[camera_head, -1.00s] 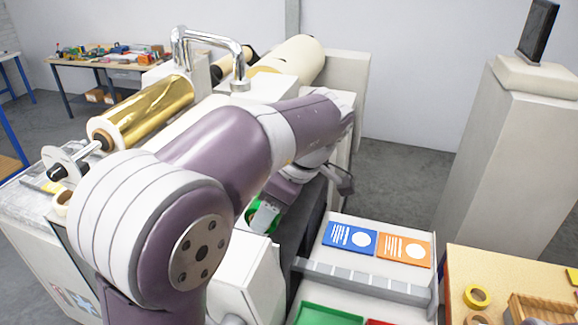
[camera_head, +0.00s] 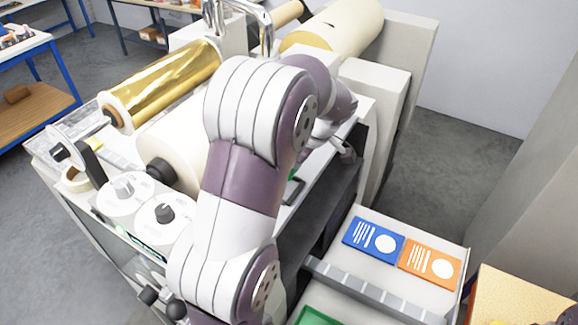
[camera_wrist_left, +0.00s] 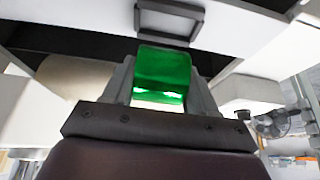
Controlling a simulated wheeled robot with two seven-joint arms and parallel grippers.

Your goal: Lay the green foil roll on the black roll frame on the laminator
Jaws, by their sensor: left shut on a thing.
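My left gripper (camera_wrist_left: 162,84) is shut on the green foil roll (camera_wrist_left: 163,72), which shows in the wrist view between the two grey fingers. In the head view my arm hides the gripper and most of the roll; only a small green patch (camera_head: 292,174) shows. The black roll frame (camera_wrist_left: 198,24) is a small dark rectangle on a white surface of the laminator (camera_head: 120,236), just beyond the roll in the wrist view. In the head view part of the frame (camera_head: 298,192) shows beside my arm, close to the green patch. I cannot tell whether they touch. My right gripper is not in view.
A gold foil roll (camera_head: 165,86) and a cream roll (camera_head: 178,130) lie on the laminator at left. A chrome bent tube (camera_head: 266,30) stands at the back. Blue (camera_head: 372,240) and orange (camera_head: 430,263) cards lie on a tray at right. Knobs sit on the laminator's front.

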